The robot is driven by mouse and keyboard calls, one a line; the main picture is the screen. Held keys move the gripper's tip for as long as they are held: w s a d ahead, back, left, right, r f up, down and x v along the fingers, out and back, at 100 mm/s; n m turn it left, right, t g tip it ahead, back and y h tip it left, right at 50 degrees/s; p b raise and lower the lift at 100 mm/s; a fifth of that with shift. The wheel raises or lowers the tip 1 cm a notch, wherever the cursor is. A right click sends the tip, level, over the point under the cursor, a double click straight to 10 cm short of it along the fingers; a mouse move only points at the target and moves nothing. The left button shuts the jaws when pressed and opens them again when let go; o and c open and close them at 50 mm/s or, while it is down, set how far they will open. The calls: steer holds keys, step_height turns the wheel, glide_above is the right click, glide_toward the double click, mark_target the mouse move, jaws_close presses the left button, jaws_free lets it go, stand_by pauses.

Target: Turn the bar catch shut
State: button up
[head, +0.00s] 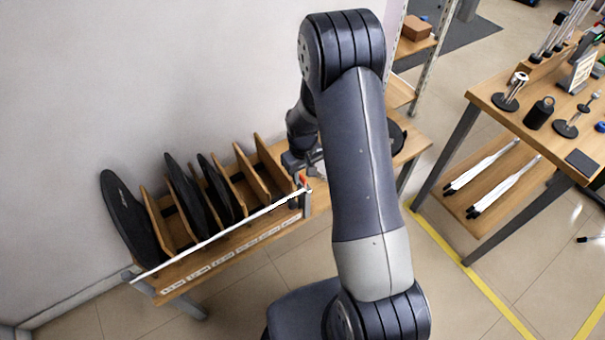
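A thin white bar (222,235) runs along the front of a wooden rack (178,284). Its left end is near the rack's front left corner. Its right end meets a small orange and dark fitting (304,181) at a short post, which seems to be the catch. Whether the catch is turned or touching the bar cannot be told at this size. My gripper (298,164) is just above and behind this fitting, partly hidden by my arm. Its fingers are too small and dark to show whether they are open or touch anything.
Several dark round pads (127,218) stand between wooden dividers (247,172) in the rack, beside the grey wall. A wooden table (486,92) with tools stands at the right, with white rolled items on its lower shelf. Bare floor with a yellow line (462,262) lies between.

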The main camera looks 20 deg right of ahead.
mark_target(303, 177)
step_height(303, 177, up, 10)
steer(key=shift+r, duration=0.15)
stand_by(0.4)
step_height(303, 177, down, 11)
steer(key=shift+f, duration=0.15)
steer(key=shift+r+n, duration=0.25)
steer(key=shift+n, duration=0.05)
steer(key=shift+n+p, duration=0.45)
steer(key=shift+n, duration=0.05)
steer(key=shift+f, duration=0.1)
